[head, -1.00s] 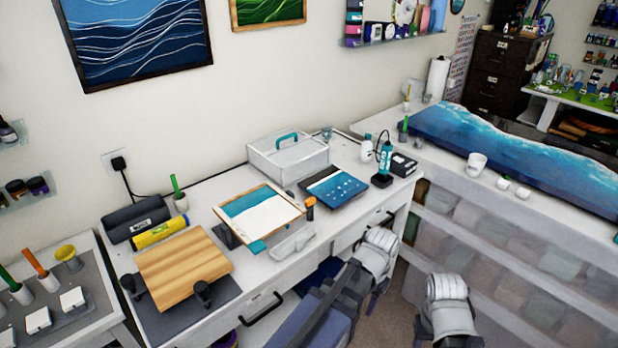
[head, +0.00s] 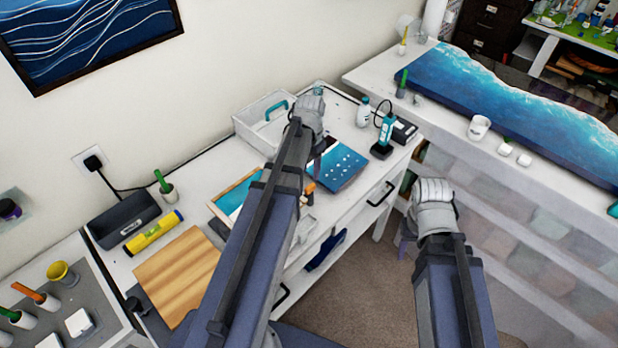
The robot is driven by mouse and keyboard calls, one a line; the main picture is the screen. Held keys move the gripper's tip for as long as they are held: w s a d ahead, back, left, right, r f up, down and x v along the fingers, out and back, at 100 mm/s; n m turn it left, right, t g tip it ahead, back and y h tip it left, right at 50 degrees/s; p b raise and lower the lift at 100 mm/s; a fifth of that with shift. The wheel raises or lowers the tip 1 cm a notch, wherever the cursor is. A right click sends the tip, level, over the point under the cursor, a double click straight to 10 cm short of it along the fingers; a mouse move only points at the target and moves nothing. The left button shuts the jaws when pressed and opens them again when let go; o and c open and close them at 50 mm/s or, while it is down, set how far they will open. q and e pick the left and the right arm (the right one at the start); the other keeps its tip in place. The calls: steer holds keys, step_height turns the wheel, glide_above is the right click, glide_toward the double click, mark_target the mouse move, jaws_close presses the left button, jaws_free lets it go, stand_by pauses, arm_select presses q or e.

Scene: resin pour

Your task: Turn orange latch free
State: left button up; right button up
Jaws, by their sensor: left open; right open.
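A small orange piece (head: 309,187), which looks like the latch, shows just right of my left forearm, beside a wood-framed seascape panel (head: 228,200). Its lower part and its surroundings are mostly hidden by the arm. My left gripper (head: 317,170) points down over the table, just above and right of the orange piece in the picture. It is open and seems apart from the piece, though contact is hard to judge. My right gripper (head: 403,245) is open and empty, off the table's front edge over the floor.
A blue panel with white dots (head: 342,166) lies right of the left gripper. A white case with a teal handle (head: 258,122) stands behind. A clear tray (head: 302,230) is partly hidden by my arm. A wooden board (head: 175,272) and yellow roll (head: 153,232) lie left.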

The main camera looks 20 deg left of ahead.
mark_target(310, 186)
arm_select(q)
steer(key=shift+s+d+f, duration=0.1)
steer(key=shift+f, duration=0.05)
step_height(310, 186, down, 8)
steer(key=b, duration=0.7)
steer(key=shift+r+b, duration=0.2)
steer(key=shift+b, duration=0.2)
steer(key=shift+c, duration=0.2)
jaws_close()
